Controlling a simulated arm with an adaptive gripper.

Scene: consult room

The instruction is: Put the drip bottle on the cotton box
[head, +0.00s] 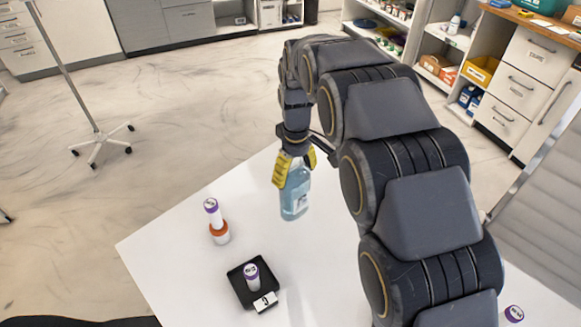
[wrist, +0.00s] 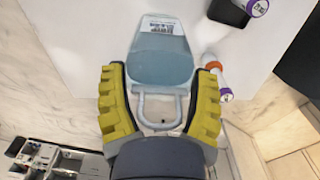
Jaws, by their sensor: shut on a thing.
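The drip bottle (head: 295,196) is a clear bottle of light blue liquid with a white label. My gripper (head: 295,168) is shut on its upper end. The bottle hangs over the white table; I cannot tell whether its base touches the top. In the wrist view the bottle (wrist: 160,62) extends away from my gripper (wrist: 162,105), with its hanger loop between the yellow fingers. I cannot make out a cotton box in either view; my arm hides part of the table.
A white table (head: 175,245) bears a purple-capped vial (head: 212,209) beside or on an orange-and-white container (head: 219,232). A black tray (head: 238,287) holds another vial and a number card (head: 265,302). A purple-capped item (head: 513,314) is at lower right. The table's left part is clear.

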